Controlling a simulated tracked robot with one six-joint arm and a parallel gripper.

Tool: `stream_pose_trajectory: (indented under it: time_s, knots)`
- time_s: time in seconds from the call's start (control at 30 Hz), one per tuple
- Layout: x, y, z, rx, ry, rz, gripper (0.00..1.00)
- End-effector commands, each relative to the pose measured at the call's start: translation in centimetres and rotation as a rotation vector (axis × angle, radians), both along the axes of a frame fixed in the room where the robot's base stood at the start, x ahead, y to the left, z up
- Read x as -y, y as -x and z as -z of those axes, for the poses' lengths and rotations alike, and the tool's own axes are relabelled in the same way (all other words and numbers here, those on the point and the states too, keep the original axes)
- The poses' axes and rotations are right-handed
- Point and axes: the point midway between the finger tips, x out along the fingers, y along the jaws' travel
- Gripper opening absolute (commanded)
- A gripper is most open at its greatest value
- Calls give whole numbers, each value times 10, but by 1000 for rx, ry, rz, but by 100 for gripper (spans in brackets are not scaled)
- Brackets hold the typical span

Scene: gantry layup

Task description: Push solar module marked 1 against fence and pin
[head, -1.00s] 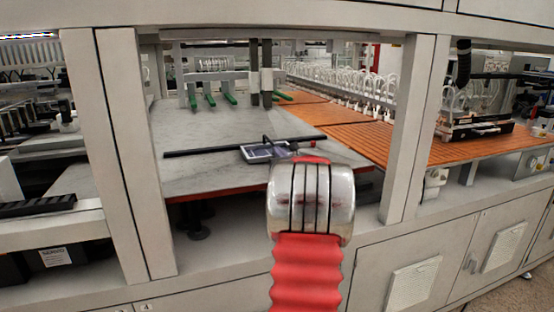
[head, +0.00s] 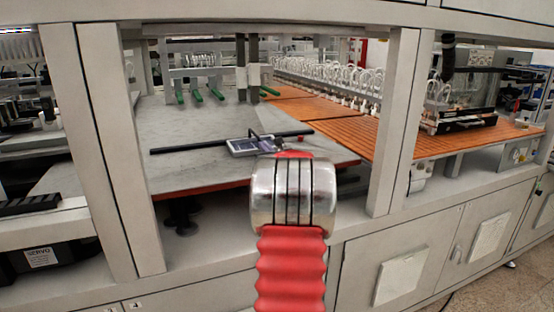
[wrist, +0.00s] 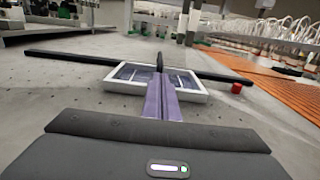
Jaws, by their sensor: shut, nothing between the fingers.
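The solar module (head: 245,146), a small dark panel with a pale frame, lies flat on the grey table (head: 190,120). It also shows in the wrist view (wrist: 117,86); no number is readable. The fence, a long black bar (head: 185,148), runs just behind the module and shows in the wrist view (wrist: 70,57). I cannot tell whether they touch. A small red peg (wrist: 237,88), perhaps the pin, stands right of the module. My gripper (wrist: 160,72) is shut and empty, its fingers over the module's middle and hiding part of it. Contact is unclear.
Orange slatted surfaces (head: 345,132) lie to the right, with a row of white fittings behind. Green-tipped bars (head: 197,95) hang at the table's back. Pale frame posts (head: 395,125) flank the opening.

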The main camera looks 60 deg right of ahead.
Motion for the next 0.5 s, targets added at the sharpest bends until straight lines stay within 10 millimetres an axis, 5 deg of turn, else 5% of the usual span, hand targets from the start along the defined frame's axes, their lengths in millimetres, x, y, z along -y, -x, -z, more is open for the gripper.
stream_pose_trajectory:
  time_s: [0.5]
  knots:
    - [-52,53,-6,5,7,-5,0]
